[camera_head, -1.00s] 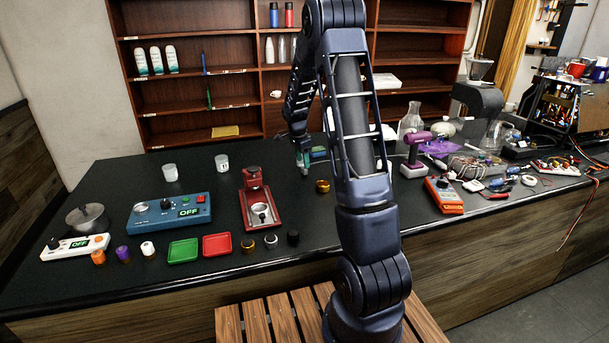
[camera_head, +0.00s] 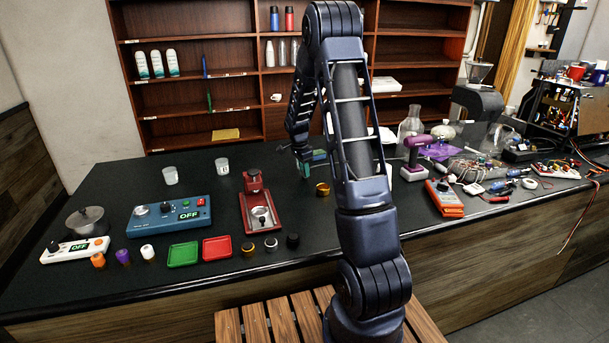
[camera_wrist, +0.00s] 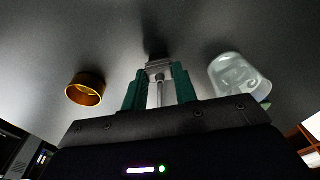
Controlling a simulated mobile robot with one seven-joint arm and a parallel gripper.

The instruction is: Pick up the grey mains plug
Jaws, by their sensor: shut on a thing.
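The grey mains plug (camera_wrist: 160,68) shows in the wrist view between the two green fingers of my gripper (camera_wrist: 160,82), which is shut on it. A thin grey stem runs back from the plug between the fingers. A dark patch lies just beyond the plug on the black worktop, and I cannot tell whether the plug touches the surface. In the head view my gripper (camera_head: 305,171) is low over the worktop, right of the red machine. The plug is too small to make out there.
A gold ring-like cup (camera_wrist: 85,89) stands left of my gripper in the wrist view, and a clear vessel (camera_wrist: 238,76) stands to the right. In the head view the red machine (camera_head: 256,205) is left of my gripper and a purple drill-like tool (camera_head: 415,158) is right.

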